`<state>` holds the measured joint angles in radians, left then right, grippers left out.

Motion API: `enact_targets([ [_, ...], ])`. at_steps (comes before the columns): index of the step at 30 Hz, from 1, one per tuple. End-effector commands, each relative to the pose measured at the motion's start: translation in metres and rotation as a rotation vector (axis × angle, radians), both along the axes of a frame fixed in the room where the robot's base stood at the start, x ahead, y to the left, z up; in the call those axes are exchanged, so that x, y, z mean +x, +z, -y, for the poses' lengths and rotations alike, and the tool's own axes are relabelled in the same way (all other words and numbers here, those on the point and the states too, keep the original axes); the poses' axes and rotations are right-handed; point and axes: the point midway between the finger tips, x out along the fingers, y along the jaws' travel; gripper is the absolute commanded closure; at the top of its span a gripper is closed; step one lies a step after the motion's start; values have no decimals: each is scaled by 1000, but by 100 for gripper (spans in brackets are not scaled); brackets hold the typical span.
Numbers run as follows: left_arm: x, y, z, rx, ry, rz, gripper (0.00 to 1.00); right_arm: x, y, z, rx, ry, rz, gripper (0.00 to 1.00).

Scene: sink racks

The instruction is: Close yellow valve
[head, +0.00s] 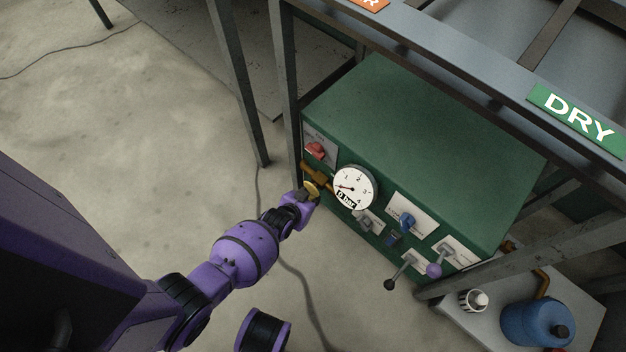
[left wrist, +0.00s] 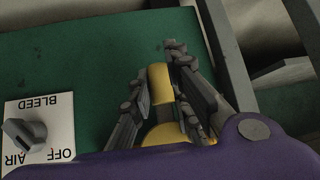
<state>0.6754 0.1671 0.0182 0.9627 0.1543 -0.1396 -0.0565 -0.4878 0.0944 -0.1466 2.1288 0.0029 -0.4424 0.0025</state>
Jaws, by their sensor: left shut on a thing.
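The yellow valve (head: 311,188) sits on the front of the green box, below a brass-coloured pipe and left of the gauge. My left gripper (head: 304,198) reaches it from the lower left. In the left wrist view the yellow valve (left wrist: 160,84) lies between the two dark fingers of my left gripper (left wrist: 158,95), which is shut on it. A rounded yellow part shows lower down between the fingers. The fingers hide part of the valve. My right gripper is not in view.
The green box (head: 420,140) stands under a metal frame. Its front holds a round gauge (head: 355,187) marked 0 bar, a red knob (head: 316,150), a blue knob (head: 407,221) and levers. A BLEED/OFF/AIR knob (left wrist: 24,134) is nearby. A frame leg (head: 238,80) stands left.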

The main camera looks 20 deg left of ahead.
Motion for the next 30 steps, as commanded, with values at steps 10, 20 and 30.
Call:
enact_targets([
  [10,2,2,-2,3,2,5,100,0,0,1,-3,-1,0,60],
  [20,1,1,-1,1,1,2,65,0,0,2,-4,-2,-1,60],
  [30,-9,9,-2,0,1,2,65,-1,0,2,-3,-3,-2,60],
])
